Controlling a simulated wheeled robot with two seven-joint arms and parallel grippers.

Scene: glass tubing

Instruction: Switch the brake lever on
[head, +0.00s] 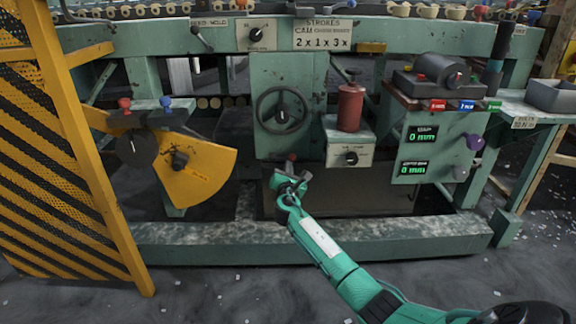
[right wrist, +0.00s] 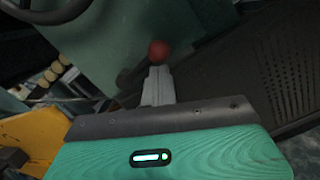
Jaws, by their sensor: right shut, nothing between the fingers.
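A red ball knob (head: 291,157) shows low at the front of the green machine, just beyond my right gripper (head: 289,176). In the right wrist view the red knob (right wrist: 158,50) appears directly past the tips of my grey fingers (right wrist: 157,82). The fingers are shut with nothing between them. I cannot tell whether they touch the knob. Its shaft is hidden behind the fingers, so its on or off position does not show. No readable label marks it as the brake lever. My left gripper is not in view.
A handwheel (head: 282,110) and a red cylinder (head: 350,106) are above the gripper. A yellow quadrant (head: 196,170) with red and blue knobs above it stands left, beside a striped yellow guard (head: 62,170). A green beam (head: 400,238) runs low across the front.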

